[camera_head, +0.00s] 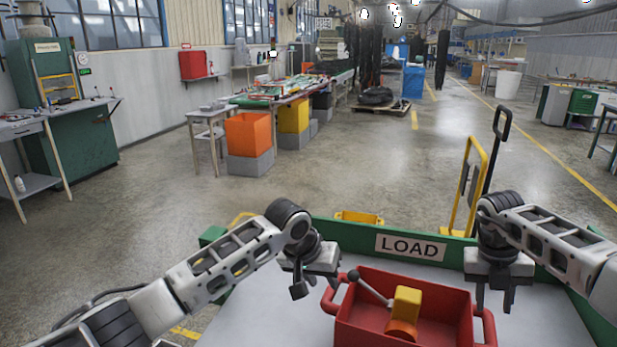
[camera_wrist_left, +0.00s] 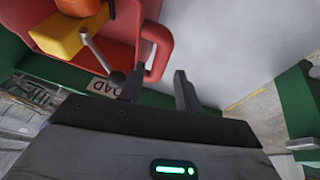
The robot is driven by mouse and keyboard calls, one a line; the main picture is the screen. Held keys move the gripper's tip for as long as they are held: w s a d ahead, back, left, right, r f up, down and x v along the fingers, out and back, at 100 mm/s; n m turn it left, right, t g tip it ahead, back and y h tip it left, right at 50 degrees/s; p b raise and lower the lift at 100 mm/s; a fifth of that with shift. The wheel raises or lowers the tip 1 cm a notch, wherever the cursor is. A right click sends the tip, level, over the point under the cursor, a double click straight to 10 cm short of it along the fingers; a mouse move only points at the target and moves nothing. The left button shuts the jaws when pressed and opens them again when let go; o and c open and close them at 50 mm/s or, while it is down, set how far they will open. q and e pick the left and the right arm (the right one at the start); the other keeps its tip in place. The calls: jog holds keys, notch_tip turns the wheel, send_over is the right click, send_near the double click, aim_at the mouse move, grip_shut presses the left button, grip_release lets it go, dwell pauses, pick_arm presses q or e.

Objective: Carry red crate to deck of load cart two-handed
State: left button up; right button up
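The red crate (camera_head: 452,300) stands on the grey deck of the load cart (camera_head: 285,318), inside its green rim with the LOAD sign (camera_head: 410,247). It holds a yellow block (camera_head: 406,300), an orange round part and a grey lever with a dark ball. My left gripper (camera_head: 304,288) is open and empty, just left of the crate's left handle. In the left wrist view the handle (camera_wrist_left: 158,50) lies by the open fingers (camera_wrist_left: 157,85), not clamped. My right gripper (camera_head: 494,302) is open above the right handle (camera_head: 489,328), with its fingers apart and nothing between them.
The cart's yellow frame (camera_head: 477,185) and a black upright handle (camera_head: 497,150) rise behind the sign. A yellow bin (camera_head: 358,217) shows just beyond the rim. Orange (camera_head: 248,134) and yellow (camera_head: 293,115) bins stand by the far benches. Deck left of the crate is clear.

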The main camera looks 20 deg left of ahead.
pick_arm(q)
jog(key=shift+s+a+r, duration=0.15)
jog(key=shift+s+r, duration=0.1)
jog(key=shift+r, duration=0.25)
pick_arm(e)
jog(key=shift+a+r, duration=0.1)
jog(key=shift+r, duration=0.45)
pick_arm(q)
jog(key=o, duration=0.6)
jog(key=shift+c, duration=0.2)
pick_arm(e)
jog(key=o, duration=0.6)
